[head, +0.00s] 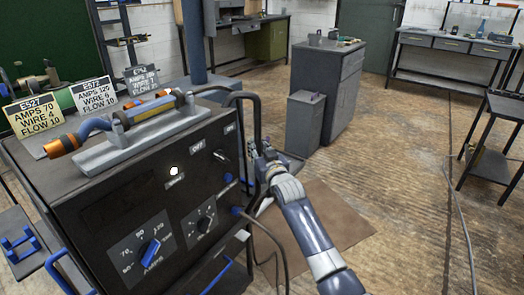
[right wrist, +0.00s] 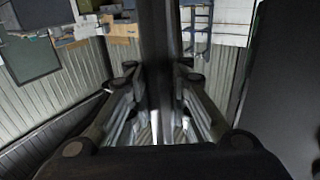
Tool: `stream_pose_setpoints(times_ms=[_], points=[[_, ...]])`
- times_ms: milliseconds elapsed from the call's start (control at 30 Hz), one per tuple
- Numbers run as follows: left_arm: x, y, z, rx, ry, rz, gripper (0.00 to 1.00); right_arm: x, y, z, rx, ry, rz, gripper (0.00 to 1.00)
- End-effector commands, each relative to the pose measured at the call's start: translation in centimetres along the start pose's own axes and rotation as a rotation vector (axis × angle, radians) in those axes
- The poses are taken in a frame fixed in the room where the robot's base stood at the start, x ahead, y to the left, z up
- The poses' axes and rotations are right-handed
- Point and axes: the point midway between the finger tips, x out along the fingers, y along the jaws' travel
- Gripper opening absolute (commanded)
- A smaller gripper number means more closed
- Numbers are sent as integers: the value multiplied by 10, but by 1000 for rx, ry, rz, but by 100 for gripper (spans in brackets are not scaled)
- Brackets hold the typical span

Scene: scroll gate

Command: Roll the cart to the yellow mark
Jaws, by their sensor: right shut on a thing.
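The cart (head: 85,195) is a dark welding machine on a frame, with knobs on its front and a torch on top; it fills the left of the head view. A dark upright handle bar (head: 257,118) rises at its right side. My right gripper (head: 262,158) is shut on this handle. In the right wrist view the fingers (right wrist: 158,105) close on both sides of the dark bar (right wrist: 155,40). I see no yellow mark on the floor. My left gripper is out of view.
A brown mat (head: 318,218) lies on the floor right of the cart. Grey cabinets (head: 328,92) stand behind it. A bench (head: 455,45) is at the back right and a dark table (head: 500,135) at the right edge. A cable (head: 462,215) crosses otherwise open floor.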

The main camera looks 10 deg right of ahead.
Motion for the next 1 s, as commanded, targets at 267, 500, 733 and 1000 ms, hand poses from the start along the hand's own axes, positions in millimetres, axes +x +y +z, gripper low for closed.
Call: stream_pose_setpoints(times_ms=[267, 500, 733, 1000], points=[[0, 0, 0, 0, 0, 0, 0, -1, -9, 13, 5, -24, -10, 0], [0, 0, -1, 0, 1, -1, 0, -1, -8, 14, 4, -25, -9, 38], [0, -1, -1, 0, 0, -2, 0, 0, -5, 10, 2, -17, -5, 40], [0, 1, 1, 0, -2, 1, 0, -8, -3, 9, 1, -15, -3, 40]])
